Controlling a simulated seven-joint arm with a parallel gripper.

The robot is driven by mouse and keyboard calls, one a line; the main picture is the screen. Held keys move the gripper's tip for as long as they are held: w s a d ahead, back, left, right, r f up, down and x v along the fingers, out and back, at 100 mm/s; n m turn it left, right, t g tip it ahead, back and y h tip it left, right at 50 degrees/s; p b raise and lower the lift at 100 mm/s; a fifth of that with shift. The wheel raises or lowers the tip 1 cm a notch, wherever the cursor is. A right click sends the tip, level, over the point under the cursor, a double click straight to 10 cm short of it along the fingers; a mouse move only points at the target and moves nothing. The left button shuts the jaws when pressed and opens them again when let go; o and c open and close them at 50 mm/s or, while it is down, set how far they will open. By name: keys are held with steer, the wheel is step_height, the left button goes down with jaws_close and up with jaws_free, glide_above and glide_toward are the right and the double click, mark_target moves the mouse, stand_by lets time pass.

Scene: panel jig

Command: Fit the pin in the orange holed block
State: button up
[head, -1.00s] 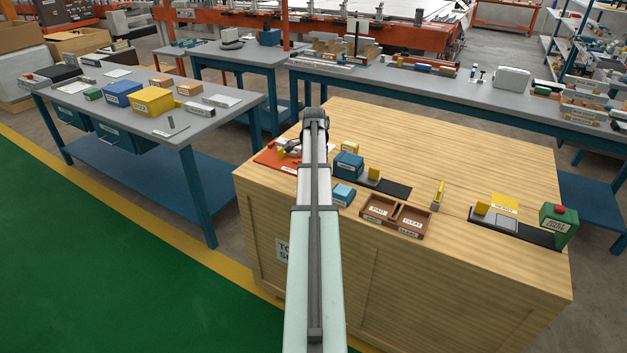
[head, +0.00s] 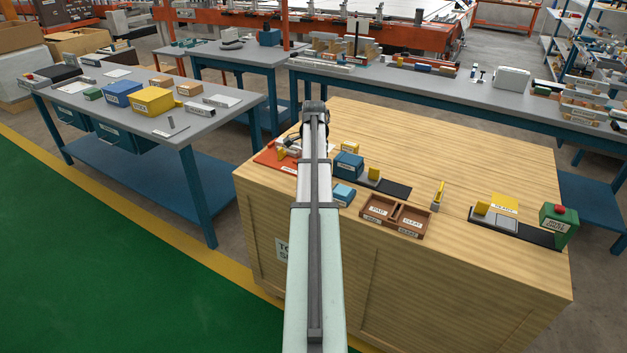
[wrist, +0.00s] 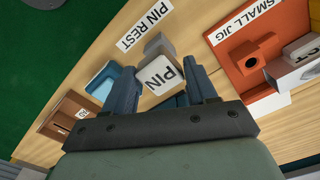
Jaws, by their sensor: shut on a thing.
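My gripper (wrist: 158,69) shows in the wrist view with its two blue-grey fingers shut on the pin (wrist: 162,84), a grey piece with a white PIN label facing the camera. The pin's grey far end points toward the PIN REST label. The orange holed block (wrist: 249,63) is at the right of the wrist view, on the orange small jig base, with a dark round hole in its face. The pin is apart from it, to its left in the picture. In the head view my arm hides the gripper and pin; the orange jig base (head: 270,159) shows left of the arm.
Next to the holed block is a grey block (wrist: 292,72). A blue block (head: 348,165), a light blue block (head: 343,194) and a brown tray (head: 396,227) stand right of my arm. A green box with a red button (head: 559,227) is far right. The bench's back is clear.

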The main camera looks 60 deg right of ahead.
steer(key=shift+r, duration=1.05)
steer(key=shift+w, duration=0.15)
steer(key=w+d+r, duration=0.6)
steer(key=w+d, duration=0.3)
steer(key=shift+w+f, duration=0.1)
steer(key=shift+f, duration=0.05)
steer(key=shift+f, duration=2.8)
